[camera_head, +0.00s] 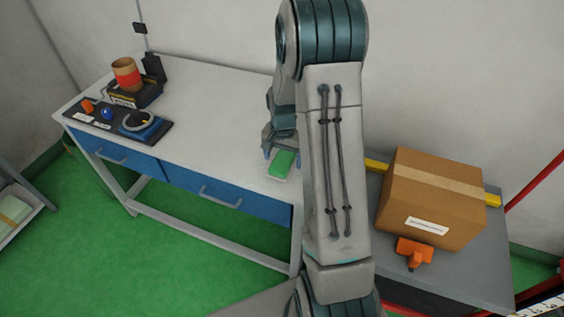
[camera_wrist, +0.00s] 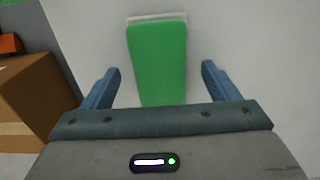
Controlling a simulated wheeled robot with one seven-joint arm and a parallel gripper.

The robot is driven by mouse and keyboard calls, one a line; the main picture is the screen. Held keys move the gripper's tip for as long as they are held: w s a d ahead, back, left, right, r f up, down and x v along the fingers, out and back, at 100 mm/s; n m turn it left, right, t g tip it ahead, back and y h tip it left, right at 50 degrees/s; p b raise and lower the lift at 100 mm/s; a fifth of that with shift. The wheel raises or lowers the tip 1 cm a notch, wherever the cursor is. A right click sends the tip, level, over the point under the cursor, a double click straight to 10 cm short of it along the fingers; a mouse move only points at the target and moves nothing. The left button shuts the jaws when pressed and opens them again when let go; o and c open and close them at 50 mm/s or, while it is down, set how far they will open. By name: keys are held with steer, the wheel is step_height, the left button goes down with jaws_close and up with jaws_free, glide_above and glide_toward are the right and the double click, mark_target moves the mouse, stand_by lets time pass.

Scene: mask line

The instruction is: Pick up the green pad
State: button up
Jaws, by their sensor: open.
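The green pad (camera_head: 282,164) lies on the white table top (camera_head: 215,105), near its front right edge, partly behind my arm in the head view. A pale layer shows along one end of it. In the wrist view the green pad (camera_wrist: 158,62) stretches away from my gripper, with its near end hidden behind the gripper body. My gripper (camera_head: 278,150) is just above the pad. In the wrist view my gripper (camera_wrist: 160,85) is open, one blue finger on each side of the pad with a gap on both sides. Nothing is between the fingers that they touch.
A dark tray (camera_head: 160,138) with small items, a black box and a red-orange cup (camera_head: 126,74) stand at the table's left. A cardboard box (camera_head: 432,196) and an orange tool (camera_head: 414,251) are on a grey surface at right. The table's middle is clear.

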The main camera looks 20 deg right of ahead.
mark_target(287, 159)
steer(key=shift+f, duration=0.75)
steer(key=c, duration=1.1)
steer(key=shift+r, duration=0.1)
steer(key=shift+r, duration=0.5)
steer(key=r, duration=0.1)
steer(key=d+r, duration=0.1)
steer(key=r, duration=0.1)
steer(key=shift+d+r+b, duration=0.15)
steer(key=shift+r+b, duration=0.15)
steer(key=shift+b, duration=0.1)
steer(key=d+r, duration=0.2)
steer(key=d, duration=0.1)
steer(key=d+r, duration=0.2)
steer(key=d, duration=0.2)
steer(key=s+d+r+b, duration=0.1)
steer(key=d+r, duration=0.1)
steer(key=d, duration=0.1)
steer(key=shift+d+r, duration=0.1)
steer(key=shift+d, duration=0.1)
